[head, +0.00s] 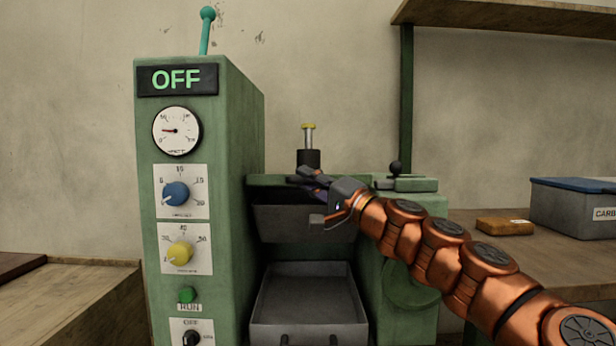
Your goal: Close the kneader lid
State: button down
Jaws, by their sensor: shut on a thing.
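The green kneader (199,240) stands in the middle, with its display reading OFF. The kneader lid (272,181) shows as a thin green slab, seen nearly edge-on above a dark grey chamber front (285,222). It looks about level; I cannot tell whether it is fully down. My gripper (311,178) reaches in from the right and is at the lid's front edge, shut on it. The fingers and wrist hide the grip point and the lid's right part. A black cylinder with a yellow-topped stem (308,150) stands up just behind the fingers.
A grey tray (305,300) sits below the chamber. A teal lever (206,30) tops the panel. A blue-lidded bin (578,205) and an orange-brown block (505,225) are on the right bench (490,250).

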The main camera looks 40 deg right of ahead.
jog(key=shift+a+f+b, duration=0.1)
jog(key=shift+f+b, duration=0.2)
jog(key=shift+f, duration=0.4)
jog(key=c, duration=1.4)
grip_release()
jog(key=shift+s, duration=0.1)
jog(key=shift+o, duration=0.2)
jog(key=shift+r, duration=0.1)
notch_tip(320, 180, up, 9)
jog(key=shift+f, duration=0.1)
jog(key=shift+r, duration=0.75)
